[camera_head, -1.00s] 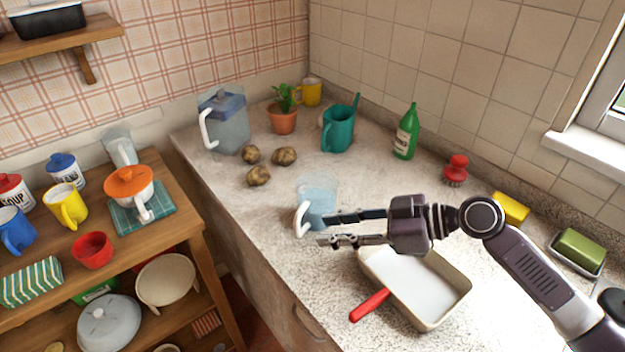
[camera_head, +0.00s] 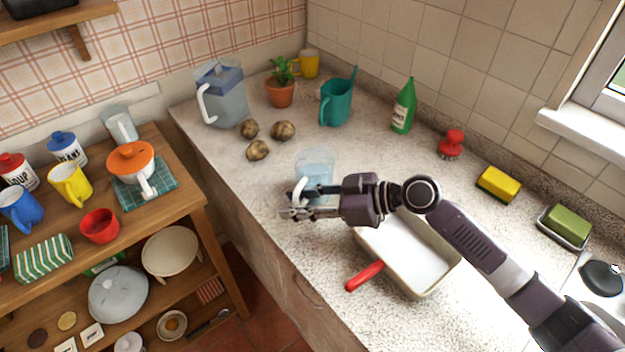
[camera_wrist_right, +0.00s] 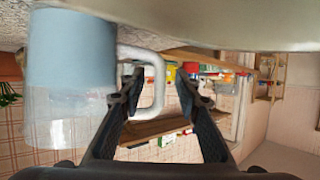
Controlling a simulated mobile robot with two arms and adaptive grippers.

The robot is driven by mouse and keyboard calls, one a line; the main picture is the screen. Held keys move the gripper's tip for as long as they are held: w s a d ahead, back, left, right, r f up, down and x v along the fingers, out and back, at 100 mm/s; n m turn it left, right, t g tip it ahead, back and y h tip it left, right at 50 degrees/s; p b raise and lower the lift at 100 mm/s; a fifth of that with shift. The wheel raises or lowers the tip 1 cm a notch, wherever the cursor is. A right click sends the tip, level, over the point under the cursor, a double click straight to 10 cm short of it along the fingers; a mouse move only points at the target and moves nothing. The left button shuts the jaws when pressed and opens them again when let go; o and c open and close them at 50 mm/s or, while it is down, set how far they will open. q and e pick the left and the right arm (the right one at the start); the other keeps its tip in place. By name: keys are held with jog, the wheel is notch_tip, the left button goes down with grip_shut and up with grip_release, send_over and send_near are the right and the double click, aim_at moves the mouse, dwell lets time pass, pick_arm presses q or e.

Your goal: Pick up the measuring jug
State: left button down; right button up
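The measuring jug (camera_head: 316,172) is a clear vessel with pale blue contents and a white handle, upright on the counter. In the right wrist view the measuring jug (camera_wrist_right: 72,60) shows upside down on the left, its handle pointing right. My right gripper (camera_head: 290,207) is at the handle side of the jug, in front of it. In the right wrist view the right gripper's fingers (camera_wrist_right: 160,88) are apart, with the upright bar of the white handle showing between them. I cannot tell whether either finger touches it. The lower handle is partly hidden in the head view. My left gripper is not in view.
A white pan (camera_head: 415,262) with a red handle lies under my right arm. Several potatoes (camera_head: 257,150), a lidded pitcher (camera_head: 222,98) and a teal watering can (camera_head: 336,104) stand behind the jug. A wooden shelf unit (camera_head: 190,218) with crockery is at left.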

grip_shut()
jog(key=shift+r, duration=0.15)
dwell(0.4)
